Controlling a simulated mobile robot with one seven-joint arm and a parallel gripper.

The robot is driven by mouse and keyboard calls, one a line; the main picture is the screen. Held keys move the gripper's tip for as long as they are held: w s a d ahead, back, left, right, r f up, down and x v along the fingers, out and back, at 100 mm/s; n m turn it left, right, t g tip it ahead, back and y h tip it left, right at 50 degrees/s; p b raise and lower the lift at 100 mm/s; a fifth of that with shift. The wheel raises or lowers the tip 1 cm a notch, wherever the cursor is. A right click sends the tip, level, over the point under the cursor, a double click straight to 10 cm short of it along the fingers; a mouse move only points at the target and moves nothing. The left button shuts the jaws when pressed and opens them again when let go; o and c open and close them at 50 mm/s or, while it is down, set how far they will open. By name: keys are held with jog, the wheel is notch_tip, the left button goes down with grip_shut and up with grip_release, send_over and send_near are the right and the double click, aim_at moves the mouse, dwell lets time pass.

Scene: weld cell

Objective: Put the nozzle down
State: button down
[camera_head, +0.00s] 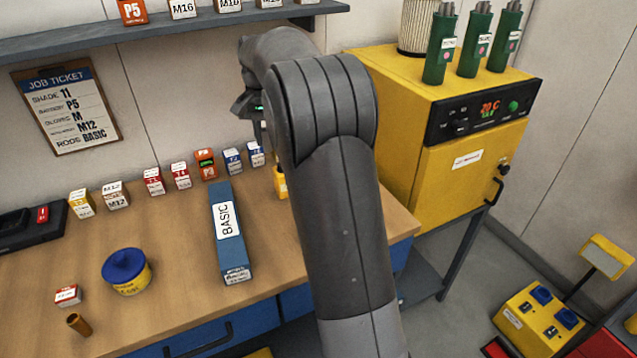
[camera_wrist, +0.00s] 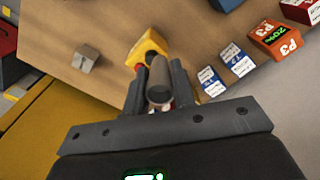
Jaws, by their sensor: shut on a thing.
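My gripper (camera_wrist: 158,84) is shut on a dark grey cylinder, the nozzle (camera_wrist: 160,82), in the wrist view. One round end of the nozzle faces the camera, between the two dark fingers. Just beyond it is a yellow object (camera_wrist: 147,48) with a dark part; I cannot tell if the nozzle touches it. The yellow object (camera_head: 280,183) shows partly there, at the arm's left edge on the wooden bench (camera_head: 180,255).
Several small labelled boxes line the back. A yellow cabinet (camera_head: 400,130) is at the right. Bare wood lies between the tub and BASIC box.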

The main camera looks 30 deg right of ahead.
jog(key=s+d+m, duration=0.3)
jog(key=s+d, duration=0.1)
jog(key=d, duration=0.7)
jog(key=s+d+m, duration=0.3)
jog(key=s+d, duration=0.2)
jog(key=d, duration=0.7)
jog(key=w+a+f, duration=0.2)
jog(key=w+f, duration=0.1)
jog(key=w+a+f, duration=0.3)
jog(key=f, duration=0.1)
jog(key=w+a+f, duration=0.2)
jog(key=w+f, duration=0.1)
jog(key=f, duration=0.1)
jog(key=shift+a+f, duration=0.2)
jog(key=shift+f, duration=0.05)
jog(key=shift+w+a+f, duration=0.3)
jog(key=shift+f, duration=2)
jog(key=shift+f, duration=0.1)
jog(key=c, duration=1.2)
grip_release()
